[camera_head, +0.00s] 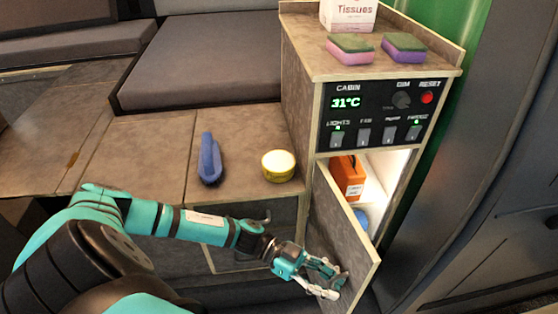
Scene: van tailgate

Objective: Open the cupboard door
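The cupboard door (335,224) is a grey-brown panel with a pale edge on the cabinet's lower part. It stands partly open, swung out from its left side, and the lit inside shows to the right of it. My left gripper (337,287) is at the outer face of the door, low down, with its fingers at or very near the panel. I cannot tell whether the fingers close on a handle there. My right gripper is not in view.
Inside the cupboard are an orange container (347,177) and a blue item (361,222). A control panel (375,115) is above the opening. Two sponges (350,49) and a tissue box (348,14) are on top. A blue brush (209,160) and yellow tin (278,166) lie on the left counter.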

